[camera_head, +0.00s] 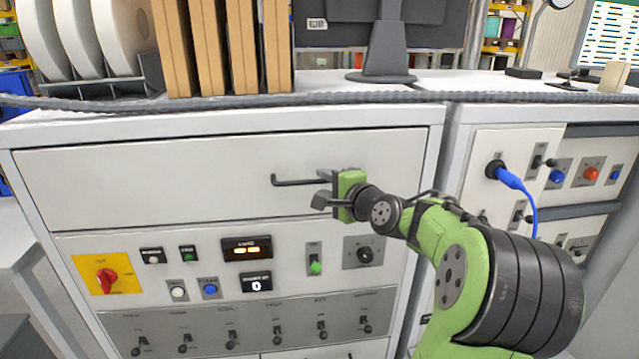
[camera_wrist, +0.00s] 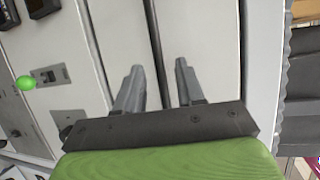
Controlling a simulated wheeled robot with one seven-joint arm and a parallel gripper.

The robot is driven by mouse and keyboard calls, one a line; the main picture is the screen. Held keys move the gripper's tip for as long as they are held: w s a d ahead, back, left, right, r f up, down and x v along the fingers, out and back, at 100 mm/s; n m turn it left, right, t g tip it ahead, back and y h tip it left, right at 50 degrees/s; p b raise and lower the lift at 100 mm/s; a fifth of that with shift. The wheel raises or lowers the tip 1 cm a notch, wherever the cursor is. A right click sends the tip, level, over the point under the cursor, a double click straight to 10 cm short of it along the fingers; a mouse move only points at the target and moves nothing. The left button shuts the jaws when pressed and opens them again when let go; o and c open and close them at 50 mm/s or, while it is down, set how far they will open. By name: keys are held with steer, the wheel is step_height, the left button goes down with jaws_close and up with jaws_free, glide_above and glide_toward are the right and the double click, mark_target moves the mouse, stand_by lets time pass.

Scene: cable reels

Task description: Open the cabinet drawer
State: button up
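The cabinet drawer (camera_head: 150,178) has a wide white front at the top of the cabinet (camera_head: 30,158) and looks closed. Its thin dark bar handle (camera_head: 290,182) sticks out right of the drawer's middle. My gripper (camera_head: 320,187) is at the right part of the handle, one finger above and one below it. In the wrist view my gripper (camera_wrist: 158,80) has its fingers apart. The handle (camera_wrist: 152,35) shows there as a dark line running between them. I see no clear contact. The handle's right end is hidden behind my gripper.
Below the drawer is a control panel with a red switch (camera_head: 106,276), buttons and toggles. A grey cable (camera_head: 230,101) runs along the worktop edge. A blue-plugged cable (camera_head: 510,179) hangs from the right cabinet. A monitor (camera_head: 385,40) and cardboard pieces (camera_head: 210,50) stand on top.

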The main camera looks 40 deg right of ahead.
mark_target(321, 183)
steer(key=x, duration=0.3)
steer(key=shift+w, duration=0.15)
steer(key=shift+c, duration=0.5)
steer(key=shift+f, duration=0.1)
jaws_close()
